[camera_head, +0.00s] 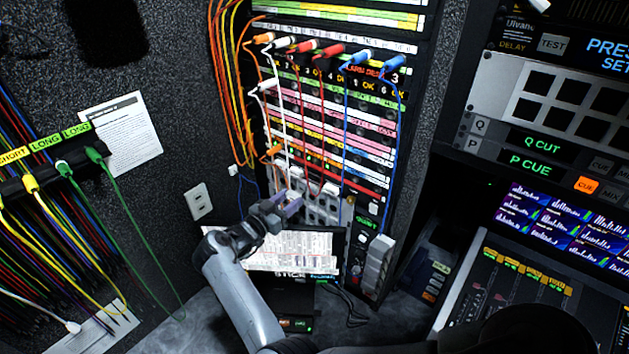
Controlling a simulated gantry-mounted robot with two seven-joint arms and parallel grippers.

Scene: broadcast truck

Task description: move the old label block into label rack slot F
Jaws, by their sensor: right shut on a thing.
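My right gripper (284,210) is in front of the lower part of the tall equipment rack. It is shut on a small lavender-grey block (293,206), which I take to be the old label block. The fingers hide part of the block, and no lettering on it can be read. Behind and right of it is a pale panel with several openings (320,207), which may be the label rack. Slot letters are too small to read, so I cannot tell which is F. A gap between block and panel cannot be judged. My left gripper is not in view.
Patch cables (297,120) in orange, white, red and blue hang down the rack front above the gripper. A shelf with printed sheets (295,250) lies just below it. Green and yellow cables (65,220) hang at left. A control console (510,290) stands at right.

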